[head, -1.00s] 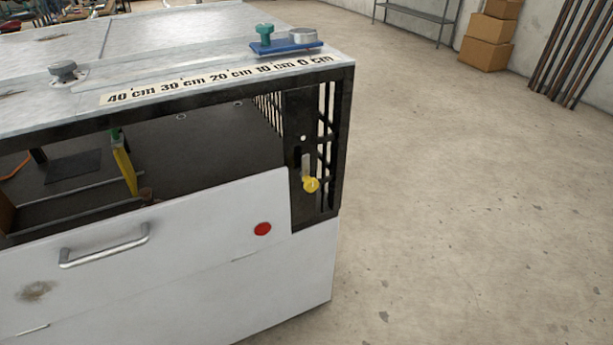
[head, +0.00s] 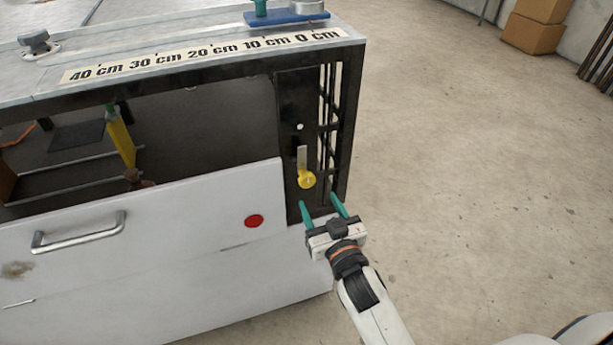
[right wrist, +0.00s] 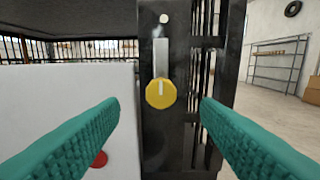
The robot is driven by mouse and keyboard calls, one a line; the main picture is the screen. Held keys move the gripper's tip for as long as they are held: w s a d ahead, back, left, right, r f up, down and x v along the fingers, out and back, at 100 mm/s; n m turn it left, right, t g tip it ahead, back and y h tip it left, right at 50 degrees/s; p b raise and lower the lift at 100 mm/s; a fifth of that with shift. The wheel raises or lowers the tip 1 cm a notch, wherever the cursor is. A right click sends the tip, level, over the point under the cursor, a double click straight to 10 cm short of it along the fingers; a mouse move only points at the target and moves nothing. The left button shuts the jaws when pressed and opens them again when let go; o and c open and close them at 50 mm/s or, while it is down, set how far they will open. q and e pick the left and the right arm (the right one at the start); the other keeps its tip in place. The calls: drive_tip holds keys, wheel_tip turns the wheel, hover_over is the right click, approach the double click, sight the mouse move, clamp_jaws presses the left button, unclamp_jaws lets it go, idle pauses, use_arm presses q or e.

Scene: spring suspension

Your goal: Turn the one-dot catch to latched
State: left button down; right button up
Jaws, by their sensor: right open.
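The one-dot catch has a yellow round knob (head: 306,179) with a grey metal bar (head: 302,157) pointing straight up from it. It is on a black upright plate (head: 291,105) with one white dot (head: 300,127) above the bar. In the right wrist view the knob (right wrist: 161,93) has a pale upright mark, and the bar (right wrist: 161,58) points up toward the dot (right wrist: 164,18). My right gripper (head: 322,204) is open and empty, with teal fingers just below and in front of the knob. In the right wrist view its fingers (right wrist: 160,108) spread either side of the knob, not touching it. My left gripper is out of view.
A white front panel (head: 150,262) with a metal handle (head: 80,233) and a red disc (head: 254,221) lies left of the plate. Black bars (head: 330,110) stand right of it. The bench top carries a centimetre scale (head: 200,55). The floor at right is clear.

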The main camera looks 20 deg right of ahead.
sight(308, 181)
drive_tip(key=w, duration=0.9)
drive_tip(key=shift+w+a, duration=0.1)
clamp_jaws()
